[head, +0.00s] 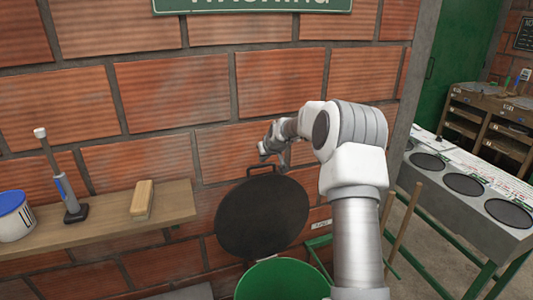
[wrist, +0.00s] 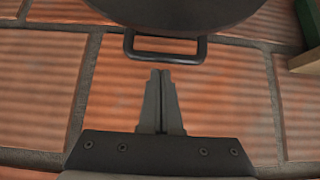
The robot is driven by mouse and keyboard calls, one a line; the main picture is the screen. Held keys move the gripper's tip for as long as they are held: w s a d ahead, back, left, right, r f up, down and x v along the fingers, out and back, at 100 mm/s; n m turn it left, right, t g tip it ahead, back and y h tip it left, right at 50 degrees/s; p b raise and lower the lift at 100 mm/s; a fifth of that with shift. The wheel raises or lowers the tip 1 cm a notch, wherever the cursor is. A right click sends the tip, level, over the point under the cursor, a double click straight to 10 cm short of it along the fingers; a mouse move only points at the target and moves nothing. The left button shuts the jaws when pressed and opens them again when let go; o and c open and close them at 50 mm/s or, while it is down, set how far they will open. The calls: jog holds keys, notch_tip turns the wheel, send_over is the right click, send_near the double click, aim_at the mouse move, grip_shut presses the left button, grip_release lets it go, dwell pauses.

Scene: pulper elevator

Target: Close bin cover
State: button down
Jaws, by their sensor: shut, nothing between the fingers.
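The bin cover (head: 262,217) is a dark round lid. It stands raised and tilted up against the brick wall, above the open green bin (head: 284,281). Its handle (head: 261,171) is a dark loop at the upper edge of the lid. In the wrist view the handle (wrist: 165,50) lies just beyond my fingertips, with part of the lid (wrist: 180,12) behind it. My gripper (wrist: 160,72) is shut and empty, with a small gap to the handle. In the head view my gripper (head: 284,163) is near the handle, partly hidden by my arm.
A wooden shelf (head: 100,226) on the left holds a white and blue tub (head: 14,216), a blue-handled tool (head: 68,195) and a brush-like block (head: 142,200). A counter with round dark discs (head: 462,184) stands at right. The brick wall is close behind the lid.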

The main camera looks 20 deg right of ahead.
jog(key=shift+x, duration=1.4)
jog(key=shift+s, duration=0.1)
